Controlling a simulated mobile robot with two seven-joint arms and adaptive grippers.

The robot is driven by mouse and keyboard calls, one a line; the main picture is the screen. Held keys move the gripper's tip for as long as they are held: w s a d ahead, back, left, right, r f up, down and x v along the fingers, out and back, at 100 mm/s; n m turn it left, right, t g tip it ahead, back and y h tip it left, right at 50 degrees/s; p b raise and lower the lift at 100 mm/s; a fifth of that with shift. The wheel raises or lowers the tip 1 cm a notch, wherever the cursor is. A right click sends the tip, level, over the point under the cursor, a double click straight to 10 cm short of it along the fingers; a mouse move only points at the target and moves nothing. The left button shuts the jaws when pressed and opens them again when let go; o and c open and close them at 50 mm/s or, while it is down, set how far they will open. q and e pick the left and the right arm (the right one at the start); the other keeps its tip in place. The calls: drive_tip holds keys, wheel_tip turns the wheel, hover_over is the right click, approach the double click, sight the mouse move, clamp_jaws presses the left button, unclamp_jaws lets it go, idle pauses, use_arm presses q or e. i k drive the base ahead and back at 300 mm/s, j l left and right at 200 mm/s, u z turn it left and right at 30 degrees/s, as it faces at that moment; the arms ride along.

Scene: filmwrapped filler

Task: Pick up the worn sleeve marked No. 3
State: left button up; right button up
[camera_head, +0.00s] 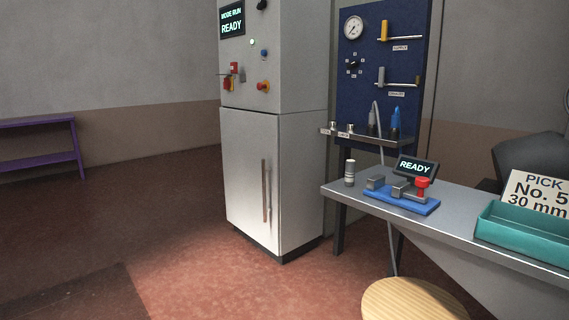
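No sleeve with a readable No. 3 shows in the head view. A small upright cylinder (350,173) with pale and dark bands stands at the far left end of the grey bench (460,210); I cannot tell whether it is a sleeve, and no number is readable on it. Small metallic pieces (333,127) stand on the narrow shelf (368,141) under the blue panel, too small to identify. Neither of my grippers is in view.
A blue fixture (402,200) with a red knob and a READY display (416,167) sit on the bench. A teal tray (520,232) and a "PICK No. 5 30 mm" sign (538,195) are at right. A grey cabinet (270,180) stands left; a round wooden stool (415,302) is in front.

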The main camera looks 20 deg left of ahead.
sight(350, 165)
drive_tip(key=i+j+u, duration=0.2)
drive_tip(key=i+u, duration=0.25)
drive_tip(key=i+j+u, duration=0.1)
drive_tip(key=i+u, duration=0.2)
drive_tip(key=u, duration=0.15)
drive_tip(key=i+l+u, duration=0.1)
drive_tip(key=i+u, duration=0.35)
drive_tip(key=i+j, duration=0.1)
drive_tip(key=i, duration=0.7)
drive_tip(key=i+z, duration=0.15)
drive_tip(key=i, duration=0.65)
drive_tip(key=i+j+z, duration=0.1)
drive_tip(key=z, duration=1.6)
drive_tip(key=i+j, duration=0.05)
drive_tip(key=j, duration=0.05)
